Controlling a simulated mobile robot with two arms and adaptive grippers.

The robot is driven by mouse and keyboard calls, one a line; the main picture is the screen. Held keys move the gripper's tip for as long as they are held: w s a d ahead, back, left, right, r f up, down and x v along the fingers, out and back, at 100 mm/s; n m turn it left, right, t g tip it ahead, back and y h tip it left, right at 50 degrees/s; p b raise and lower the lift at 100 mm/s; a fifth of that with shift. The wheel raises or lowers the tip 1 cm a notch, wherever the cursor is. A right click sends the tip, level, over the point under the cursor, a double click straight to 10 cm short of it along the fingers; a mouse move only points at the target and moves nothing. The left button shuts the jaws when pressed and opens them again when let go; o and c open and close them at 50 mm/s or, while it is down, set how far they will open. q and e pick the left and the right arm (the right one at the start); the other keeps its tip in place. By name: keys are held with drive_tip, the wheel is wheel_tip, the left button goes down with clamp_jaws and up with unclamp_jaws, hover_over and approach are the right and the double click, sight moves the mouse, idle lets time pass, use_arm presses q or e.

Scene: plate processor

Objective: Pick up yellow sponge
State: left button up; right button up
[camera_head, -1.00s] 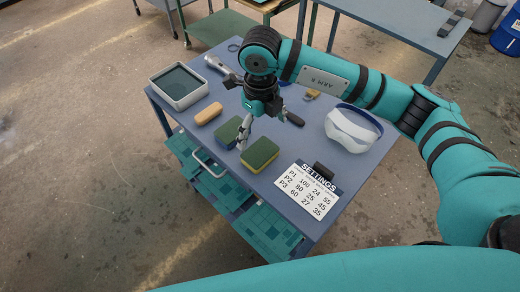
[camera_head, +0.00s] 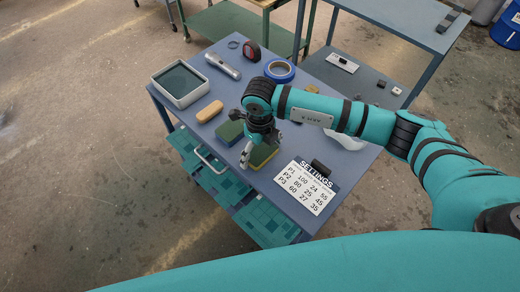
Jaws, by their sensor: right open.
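The yellow sponge (camera_head: 263,156) lies on the blue-grey table top; it has a dark green upper face and a yellow lower layer that shows along its front edge. My right gripper (camera_head: 256,155) is above it, pointing down and open. One finger is at the sponge's left side; the other finger is mostly hidden. The gripper covers part of the sponge, and I cannot tell whether they touch. A similar sponge, green over blue (camera_head: 229,133), lies just to the left. My left gripper is not in view.
A tan oblong block (camera_head: 209,112), a grey tray (camera_head: 181,101), a flashlight (camera_head: 222,66), blue tape (camera_head: 279,70) and a tape measure (camera_head: 252,51) are on the table. A settings card (camera_head: 306,187) lies to the right of the sponge. White goggles are partly behind my arm.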

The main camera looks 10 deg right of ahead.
sight(257, 151)
drive_tip(key=c, duration=0.5)
drive_tip(key=shift+o, duration=0.2)
drive_tip(key=shift+r, duration=0.15)
drive_tip(key=shift+r, duration=0.25)
drive_tip(key=shift+s+a+r+b, duration=0.1)
drive_tip(key=shift+a+r+b, duration=0.15)
drive_tip(key=shift+r+b, duration=0.35)
drive_tip(key=shift+s+a+r+b, duration=0.1)
drive_tip(key=shift+a+r+b, duration=0.15)
drive_tip(key=shift+r+b, duration=0.35)
drive_tip(key=s+a+r+b, duration=0.1)
drive_tip(key=s+a+b, duration=0.3)
drive_tip(key=a, duration=1)
drive_tip(key=shift+s+r, duration=0.4)
drive_tip(key=shift+s, duration=0.2)
